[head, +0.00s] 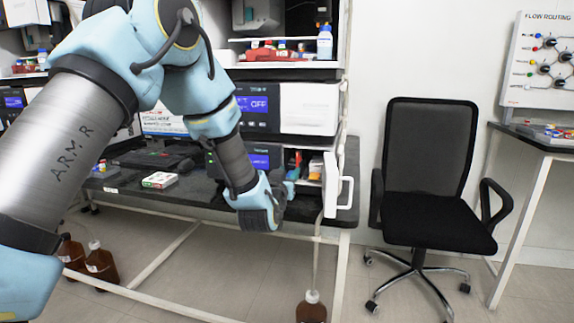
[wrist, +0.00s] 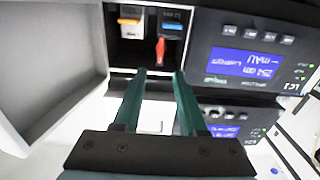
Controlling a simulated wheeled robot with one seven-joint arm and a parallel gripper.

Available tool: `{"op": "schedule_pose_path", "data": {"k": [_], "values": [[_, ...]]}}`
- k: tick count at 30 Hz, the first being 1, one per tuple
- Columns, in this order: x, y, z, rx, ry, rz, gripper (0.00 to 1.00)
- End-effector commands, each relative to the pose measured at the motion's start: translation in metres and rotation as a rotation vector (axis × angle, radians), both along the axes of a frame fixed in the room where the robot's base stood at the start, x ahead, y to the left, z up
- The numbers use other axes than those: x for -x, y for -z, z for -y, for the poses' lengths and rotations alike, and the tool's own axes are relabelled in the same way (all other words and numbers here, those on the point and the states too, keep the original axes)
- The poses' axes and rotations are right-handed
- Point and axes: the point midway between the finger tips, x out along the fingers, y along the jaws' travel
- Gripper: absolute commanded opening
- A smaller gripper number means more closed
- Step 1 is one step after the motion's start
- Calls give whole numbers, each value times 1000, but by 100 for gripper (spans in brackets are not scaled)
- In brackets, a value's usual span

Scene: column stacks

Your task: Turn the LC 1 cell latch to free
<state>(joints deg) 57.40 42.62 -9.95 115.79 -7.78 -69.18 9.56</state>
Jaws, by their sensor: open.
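The LC 1 unit (wrist: 245,60) has a lit blue screen and looks turned over in the wrist view. Beside the screen is an open bay (wrist: 146,55) with a small red lever (wrist: 160,50), which looks like the cell latch. It points down in the wrist view, toward my fingertips. My gripper (wrist: 160,74) is open and empty, its two green fingers on either side of the lever's line. The lever tip looks just beyond the fingertips; I cannot tell whether they touch. In the head view my gripper (head: 288,188) is in front of the bay, partly hiding it.
The bay's white door (head: 332,184) stands open on the right, close to my gripper; it also shows in the wrist view (wrist: 50,60). An orange-and-white part (wrist: 130,22) and a blue part (wrist: 172,28) sit in the bay. A black chair (head: 430,170) stands right of the bench.

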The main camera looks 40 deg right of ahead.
Motion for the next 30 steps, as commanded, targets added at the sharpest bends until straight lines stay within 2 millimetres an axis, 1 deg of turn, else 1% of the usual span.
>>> {"op": "schedule_pose_path", "data": {"k": [5,12,15,21,30], "values": [[-16,-2,22,1,-3,-1,41],[-40,-2,59,-1,-3,-1,41],[-48,-1,71,-2,-2,-1,41],[-56,-1,83,-2,-2,0,41],[-57,0,85,-3,-2,-1,41]]}}
